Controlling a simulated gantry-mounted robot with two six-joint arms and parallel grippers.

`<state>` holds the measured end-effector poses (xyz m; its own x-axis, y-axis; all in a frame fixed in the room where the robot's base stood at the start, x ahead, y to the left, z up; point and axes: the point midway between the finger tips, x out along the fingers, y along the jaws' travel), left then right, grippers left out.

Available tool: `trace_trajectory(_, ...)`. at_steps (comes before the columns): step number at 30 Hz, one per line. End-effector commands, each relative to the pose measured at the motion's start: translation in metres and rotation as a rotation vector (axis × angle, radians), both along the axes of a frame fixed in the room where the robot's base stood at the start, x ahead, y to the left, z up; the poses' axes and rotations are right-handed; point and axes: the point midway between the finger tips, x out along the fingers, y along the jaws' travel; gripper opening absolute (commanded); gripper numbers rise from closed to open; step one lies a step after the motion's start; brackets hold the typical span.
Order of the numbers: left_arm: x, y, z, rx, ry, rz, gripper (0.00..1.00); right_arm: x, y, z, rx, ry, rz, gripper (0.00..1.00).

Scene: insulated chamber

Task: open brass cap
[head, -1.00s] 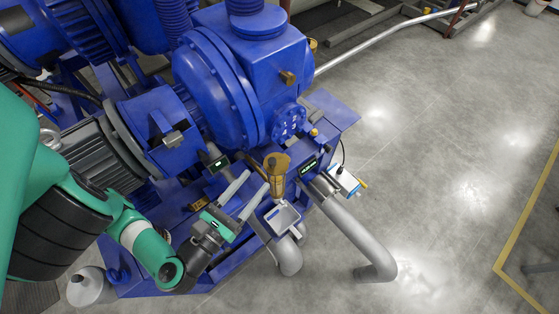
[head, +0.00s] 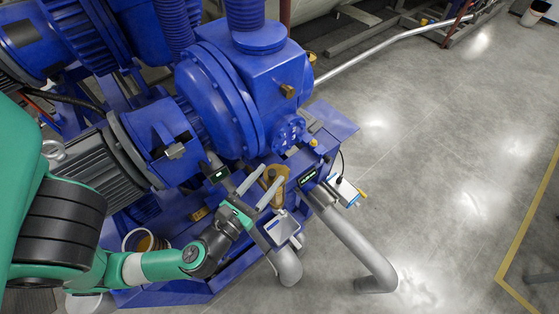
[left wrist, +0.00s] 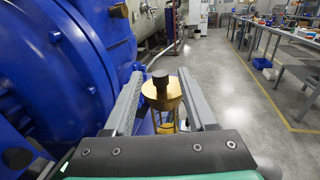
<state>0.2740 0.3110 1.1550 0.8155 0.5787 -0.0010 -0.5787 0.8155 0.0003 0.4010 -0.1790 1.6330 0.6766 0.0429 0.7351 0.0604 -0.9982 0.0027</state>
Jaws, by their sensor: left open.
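A brass fitting with a wide funnel-like top (left wrist: 163,93) stands upright on the blue pump skid. In the left wrist view a dark knob (left wrist: 160,78) sits at its top centre. In the head view the brass fitting (head: 276,188) is partly hidden by my fingers. My left gripper (head: 273,172) is open, with one grey finger on each side of the fitting's top. In the left wrist view the gripper (left wrist: 160,84) shows a gap on both sides of the brass. I cannot tell whether either finger touches it. My right gripper is not in view.
The big blue pump housing (head: 213,95) rises close to the left gripper. A small brass plug (head: 288,91) sticks out of it. The floor (head: 440,170) beyond is clear.

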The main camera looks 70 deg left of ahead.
Motion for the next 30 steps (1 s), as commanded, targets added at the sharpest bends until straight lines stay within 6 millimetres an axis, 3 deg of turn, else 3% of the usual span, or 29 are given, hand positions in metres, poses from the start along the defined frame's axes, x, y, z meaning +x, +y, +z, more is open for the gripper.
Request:
trace_trajectory(10, 0.040, 0.028, 0.002, -0.001, -0.001, 0.002, 0.57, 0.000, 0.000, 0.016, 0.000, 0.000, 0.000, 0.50)
trace_trajectory(20, 0.045, 0.032, 0.000, -0.001, -0.001, -0.001, 0.57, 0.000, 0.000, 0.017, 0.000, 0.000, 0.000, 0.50)
trace_trajectory(30, 0.045, 0.032, 0.000, -0.001, -0.001, -0.001, 0.00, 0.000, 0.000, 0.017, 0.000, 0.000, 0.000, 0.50)
